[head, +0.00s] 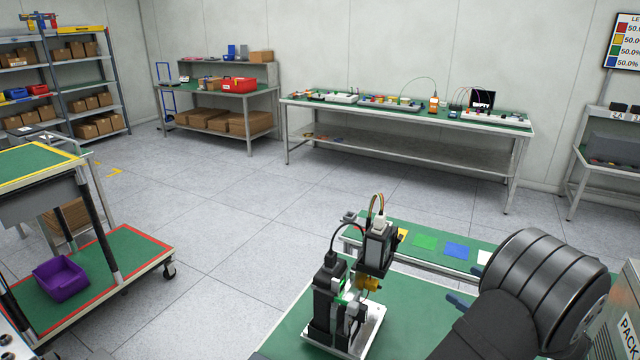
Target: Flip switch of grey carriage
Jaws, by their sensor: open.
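A device (334,300) stands on the green tabletop (290,322) at the bottom centre. It has black upright blocks on a silver plate (364,335), with cables on top and a brass-coloured part (370,284). I cannot tell for sure that any of it is the grey carriage, and I make out no switch. My gripper (455,326) shows only as two dark blue finger ends, apart, right of the device. The rest of it is hidden behind my arm. It looks open, and nothing shows between the fingers.
A rail-edged strip with green (426,242), blue (457,251) and white squares lies behind the device. A trolley with a purple bin (60,279) stands left. A long bench (405,112) with parts stands at the back wall. The floor between is clear.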

